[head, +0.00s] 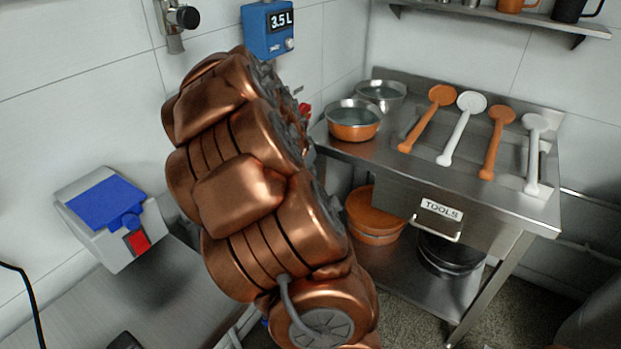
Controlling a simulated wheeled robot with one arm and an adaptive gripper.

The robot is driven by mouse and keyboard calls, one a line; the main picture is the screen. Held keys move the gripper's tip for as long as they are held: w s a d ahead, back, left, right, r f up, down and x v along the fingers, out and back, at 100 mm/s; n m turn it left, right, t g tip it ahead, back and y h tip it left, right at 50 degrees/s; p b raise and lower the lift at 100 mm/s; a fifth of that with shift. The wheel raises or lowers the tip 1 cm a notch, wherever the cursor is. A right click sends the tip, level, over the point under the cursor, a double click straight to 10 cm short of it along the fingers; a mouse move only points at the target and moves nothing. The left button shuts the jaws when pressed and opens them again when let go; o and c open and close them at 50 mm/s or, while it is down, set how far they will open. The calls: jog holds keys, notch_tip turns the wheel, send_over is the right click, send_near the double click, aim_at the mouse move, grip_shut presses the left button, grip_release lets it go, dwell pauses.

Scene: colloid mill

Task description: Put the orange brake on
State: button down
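I cannot pick out an orange brake for certain. Two orange long-handled, round-headed tools, the left one (427,117) and the right one (497,141), lie on the steel table at the right. A white tool of the same shape (462,128) lies between them, and another white one (535,152) lies at the far right. My copper-coloured arm fills the middle of the view and hides what is behind it. My gripper does not show. A small red part (303,113) peeks out behind the arm's right edge.
The steel table (385,160) has a drawer marked TOOLS (441,211). An orange-sided bowl (353,121) and a steel bowl (381,93) stand at its back left. An orange container (372,216) and a dark pot (451,254) sit below. A blue-and-red panelled box (112,218) is at left.

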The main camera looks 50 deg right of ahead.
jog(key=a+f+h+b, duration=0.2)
jog(key=b, duration=0.3)
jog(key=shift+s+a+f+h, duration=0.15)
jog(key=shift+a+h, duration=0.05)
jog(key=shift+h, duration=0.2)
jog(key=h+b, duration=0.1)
jog(key=b, duration=0.1)
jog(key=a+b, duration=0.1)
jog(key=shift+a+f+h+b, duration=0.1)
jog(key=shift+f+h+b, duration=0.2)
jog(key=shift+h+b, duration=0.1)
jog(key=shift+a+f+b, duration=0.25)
jog(key=shift+b, duration=0.35)
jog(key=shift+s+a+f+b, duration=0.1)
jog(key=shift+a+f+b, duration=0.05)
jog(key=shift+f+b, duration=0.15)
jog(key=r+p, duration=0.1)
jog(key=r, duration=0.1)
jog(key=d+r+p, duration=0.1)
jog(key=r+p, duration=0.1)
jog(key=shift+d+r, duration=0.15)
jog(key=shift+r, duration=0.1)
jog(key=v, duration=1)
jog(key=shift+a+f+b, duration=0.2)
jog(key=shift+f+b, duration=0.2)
jog(key=shift+b, duration=0.05)
